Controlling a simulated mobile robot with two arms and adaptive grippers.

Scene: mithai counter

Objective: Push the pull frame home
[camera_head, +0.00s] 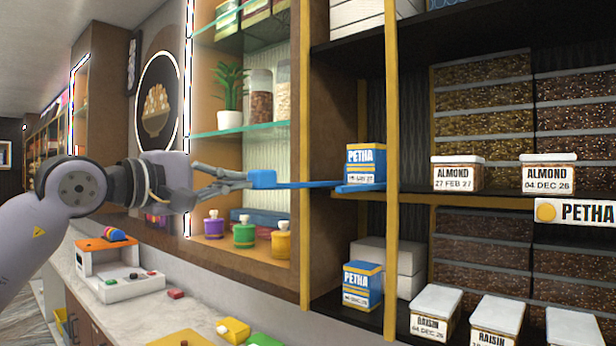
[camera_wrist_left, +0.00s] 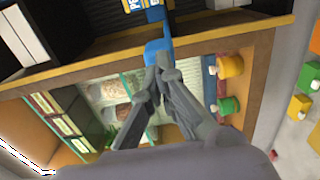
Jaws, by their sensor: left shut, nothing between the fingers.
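The blue pull frame (camera_head: 310,184) reaches from the upper shelf out past its front post. Its blocky handle end (camera_head: 262,179) points toward my left gripper. A blue and yellow PETHA box (camera_head: 366,162) stands upright at the frame's inner end on the shelf. My left gripper (camera_head: 246,181) is shut and empty, its fingertips at the handle end; I cannot tell whether they touch. In the left wrist view the shut fingertips (camera_wrist_left: 159,66) are right at the blue handle (camera_wrist_left: 157,48). My right gripper is not in view.
A wooden post (camera_head: 391,150) stands just right of the PETHA box. ALMOND boxes (camera_head: 457,175) stand further right on the shelf. Another PETHA box (camera_head: 362,286) and RAISIN boxes (camera_head: 497,318) are below. Colored jars (camera_head: 244,234) stand in the niche under the arm.

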